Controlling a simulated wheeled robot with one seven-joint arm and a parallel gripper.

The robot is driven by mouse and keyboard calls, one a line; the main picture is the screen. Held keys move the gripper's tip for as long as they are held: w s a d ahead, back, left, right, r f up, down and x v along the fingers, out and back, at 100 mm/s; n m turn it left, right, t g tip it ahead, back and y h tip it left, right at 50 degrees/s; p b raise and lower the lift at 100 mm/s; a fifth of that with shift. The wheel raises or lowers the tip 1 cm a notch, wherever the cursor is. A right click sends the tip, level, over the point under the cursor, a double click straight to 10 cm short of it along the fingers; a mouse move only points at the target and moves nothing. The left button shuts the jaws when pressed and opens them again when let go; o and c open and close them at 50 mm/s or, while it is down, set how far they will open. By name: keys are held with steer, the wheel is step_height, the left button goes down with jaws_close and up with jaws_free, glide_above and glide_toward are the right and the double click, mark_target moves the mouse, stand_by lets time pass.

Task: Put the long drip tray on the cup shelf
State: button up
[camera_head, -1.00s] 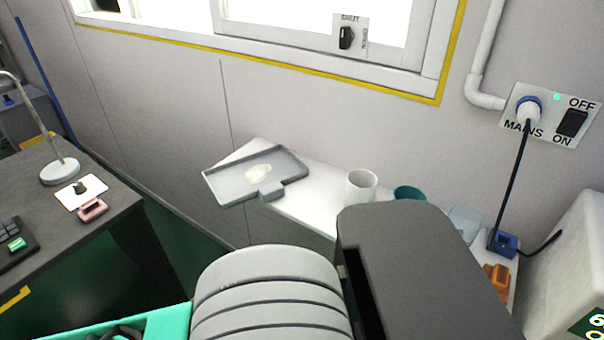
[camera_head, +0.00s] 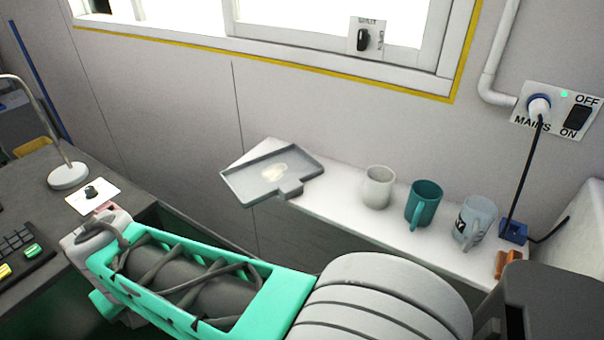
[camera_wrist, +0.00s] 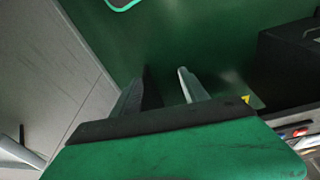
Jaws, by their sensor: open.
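The long drip tray (camera_head: 248,187) is a shallow grey tray with a short tab at its front and a pale patch on its floor. It lies on the left end of the white cup shelf (camera_head: 345,215) in the head view, and its left and front parts appear to reach past the shelf's front edge. My gripper (camera_wrist: 164,82) shows in the wrist view with its two fingers apart and nothing between them, over green floor. The tray is not in the wrist view, and no finger touches it in the head view.
A white cup (camera_head: 379,187), a teal mug (camera_head: 423,203) and a pale grey mug (camera_head: 475,222) stand right of the tray. An orange item (camera_head: 508,262) and a blue plug block (camera_head: 513,231) are farther right. A dark desk (camera_head: 150,195) stands left.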

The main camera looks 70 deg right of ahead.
steer(key=shift+o, duration=0.6)
steer(key=w+d+r+m+h+p, duration=0.1)
steer(key=d+r+m, duration=0.3)
steer(key=d, duration=0.5)
steer(key=shift+w+r+m+p, duration=0.15)
steer(key=shift+r+m+p, duration=0.3)
steer(key=shift+r, duration=0.15)
steer(key=m+g+h+p, duration=0.1)
steer(key=m+g+p, duration=0.35)
steer(key=m, duration=1.15)
glide_toward(290, 185)
steer(key=shift+s+d+f+t, duration=0.1)
steer(key=shift+s+f+t, duration=0.2)
steer(key=shift+f, duration=0.2)
steer(key=shift+m, duration=0.25)
steer(key=x, duration=0.7)
steer(key=shift+s+d+f, duration=0.1)
steer(key=shift+d+f, duration=0.05)
steer(key=shift+f, duration=0.1)
steer(key=shift+c, duration=0.2)
jaws_close()
